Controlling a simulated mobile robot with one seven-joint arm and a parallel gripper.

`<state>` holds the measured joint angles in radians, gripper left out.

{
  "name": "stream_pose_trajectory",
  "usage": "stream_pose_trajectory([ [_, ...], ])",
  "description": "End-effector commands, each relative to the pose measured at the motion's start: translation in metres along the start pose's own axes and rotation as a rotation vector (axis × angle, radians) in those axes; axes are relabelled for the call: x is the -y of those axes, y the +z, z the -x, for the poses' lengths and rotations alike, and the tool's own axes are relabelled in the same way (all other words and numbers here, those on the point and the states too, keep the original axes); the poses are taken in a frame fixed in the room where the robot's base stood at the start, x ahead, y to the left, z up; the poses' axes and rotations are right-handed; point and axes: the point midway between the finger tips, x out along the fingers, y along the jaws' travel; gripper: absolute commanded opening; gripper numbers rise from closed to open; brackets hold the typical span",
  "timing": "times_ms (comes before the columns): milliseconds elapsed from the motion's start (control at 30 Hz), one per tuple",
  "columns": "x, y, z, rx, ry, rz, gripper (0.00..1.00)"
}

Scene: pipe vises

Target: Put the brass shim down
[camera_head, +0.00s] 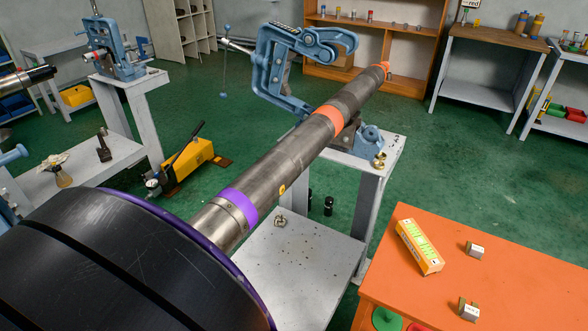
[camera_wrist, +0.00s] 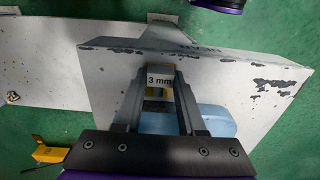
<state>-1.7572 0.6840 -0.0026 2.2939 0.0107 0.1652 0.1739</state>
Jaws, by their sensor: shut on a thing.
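In the wrist view my gripper (camera_wrist: 160,90) is shut on the brass shim, a small block with a white "3 mm" label (camera_wrist: 160,78) and a yellowish edge. The shim sits between the two fingertips, over a pale stand top (camera_wrist: 240,75) with chipped paint. A blue part (camera_wrist: 205,122) lies under and beside the fingers. I cannot tell whether the shim touches anything below. I cannot make out my gripper or the held shim in the head view. There, a steel pipe (camera_head: 290,148) with orange and purple bands runs through a blue vise (camera_head: 275,65).
An orange table (camera_head: 520,285) at right holds an orange box with a green label (camera_head: 419,246) and two small labelled blocks (camera_head: 474,250). A yellow pump (camera_head: 190,165) stands on the green floor. Another blue vise (camera_head: 118,48) is at upper left.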

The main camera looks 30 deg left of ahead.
Motion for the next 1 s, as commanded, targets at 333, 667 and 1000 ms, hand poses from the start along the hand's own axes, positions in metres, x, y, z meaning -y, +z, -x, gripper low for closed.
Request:
stream_pose_trajectory([
  [333,0.0,0.0,-0.004,-0.001,0.0,0.0,0.0],
  [667,0.0,0.0,-0.003,0.0,0.0,0.0,0.69],
  [1000,0.0,-0.001,0.021,-0.002,0.0,0.0,0.69],
])
